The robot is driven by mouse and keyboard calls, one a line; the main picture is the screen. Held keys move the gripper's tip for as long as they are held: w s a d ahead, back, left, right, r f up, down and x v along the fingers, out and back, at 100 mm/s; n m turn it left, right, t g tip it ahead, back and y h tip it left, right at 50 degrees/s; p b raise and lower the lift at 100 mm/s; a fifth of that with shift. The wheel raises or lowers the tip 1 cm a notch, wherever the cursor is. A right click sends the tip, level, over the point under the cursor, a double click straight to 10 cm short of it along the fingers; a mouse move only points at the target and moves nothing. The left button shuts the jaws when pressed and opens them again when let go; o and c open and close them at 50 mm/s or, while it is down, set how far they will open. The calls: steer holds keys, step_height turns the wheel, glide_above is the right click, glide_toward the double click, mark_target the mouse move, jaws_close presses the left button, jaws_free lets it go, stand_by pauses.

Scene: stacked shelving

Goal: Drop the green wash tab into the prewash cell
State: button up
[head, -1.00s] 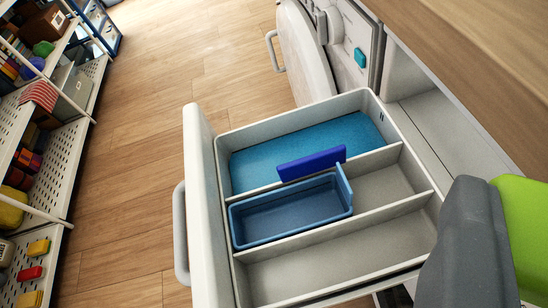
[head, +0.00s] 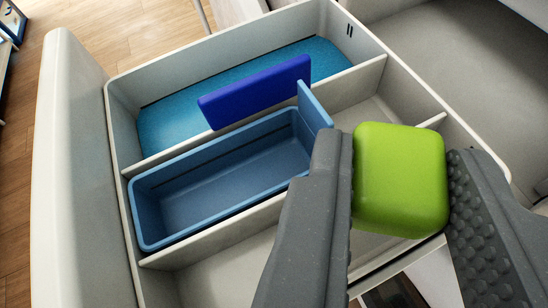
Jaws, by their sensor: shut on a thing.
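The green wash tab (head: 400,180) is a rounded block between the two grey fingers of my gripper (head: 400,190), which is shut on it. It is held over the right end of the open dispenser drawer (head: 118,190). The drawer has three long compartments. The far one has a bright blue floor (head: 165,130), the middle one holds a blue open insert (head: 215,185), and the near one (head: 225,265) is bare grey, partly hidden by my gripper. I cannot tell which is the prewash cell.
A dark blue flap (head: 255,92) stands up over the divider between the far and middle compartments. A small blue tab (head: 314,108) rises at the insert's right end. The white drawer front (head: 65,180) is at the left, with wood floor (head: 15,250) beyond.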

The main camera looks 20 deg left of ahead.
steer(key=o, duration=1)
steer(key=shift+p+v, duration=0.7)
steer(key=shift+v, duration=6.15)
steer(key=shift+f, duration=0.1)
